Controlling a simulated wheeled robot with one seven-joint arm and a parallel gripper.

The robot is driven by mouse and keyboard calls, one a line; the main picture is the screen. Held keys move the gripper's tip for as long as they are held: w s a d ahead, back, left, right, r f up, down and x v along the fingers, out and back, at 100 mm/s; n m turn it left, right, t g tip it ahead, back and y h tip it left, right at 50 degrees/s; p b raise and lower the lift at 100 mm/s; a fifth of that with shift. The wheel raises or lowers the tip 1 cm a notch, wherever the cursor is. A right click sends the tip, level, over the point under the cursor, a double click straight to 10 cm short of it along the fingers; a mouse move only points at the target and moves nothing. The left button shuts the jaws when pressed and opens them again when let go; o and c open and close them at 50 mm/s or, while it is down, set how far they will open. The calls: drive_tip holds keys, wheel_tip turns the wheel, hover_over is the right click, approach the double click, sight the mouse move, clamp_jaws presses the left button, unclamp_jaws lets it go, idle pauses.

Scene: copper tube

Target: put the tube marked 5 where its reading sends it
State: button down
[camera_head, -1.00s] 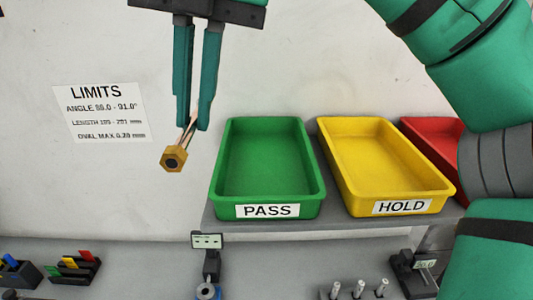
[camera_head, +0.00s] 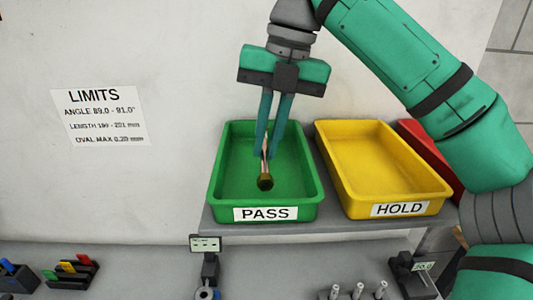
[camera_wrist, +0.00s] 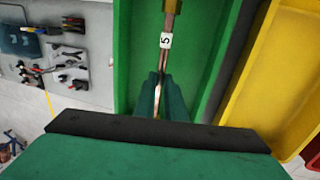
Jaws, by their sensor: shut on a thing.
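My gripper (camera_head: 267,155) is shut on a thin copper tube (camera_head: 264,168) with a brass nut at its lower end. In the wrist view the tube (camera_wrist: 164,64) carries a white tag marked 5, and the gripper fingers (camera_wrist: 163,90) close around it. Tube and fingertips are over the inside of the green PASS tray (camera_head: 227,187). I cannot tell whether the nut touches the tray floor. The yellow HOLD tray (camera_head: 390,165) stands to the right of it. A LIMITS sheet (camera_head: 101,116) on the wall lists angle, length and oval limits.
A red tray (camera_head: 433,150) stands right of the yellow one, partly hidden by my arm. On the lower bench are a small display stand (camera_head: 206,244), a rack with coloured pieces (camera_head: 70,270), several upright pegs (camera_head: 358,291) and another gauge (camera_head: 415,270).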

sight(267, 160)
drive_tip(key=shift+f, duration=1.4)
drive_tip(key=shift+f, duration=0.45)
drive_tip(key=c, duration=1.9)
unclamp_jaws()
drive_tip(key=shift+o, duration=0.4)
drive_tip(key=shift+w, duration=0.1)
drive_tip(key=shift+d+f, duration=0.1)
drive_tip(key=shift+s+f, duration=0.1)
drive_tip(key=shift+s, duration=0.1)
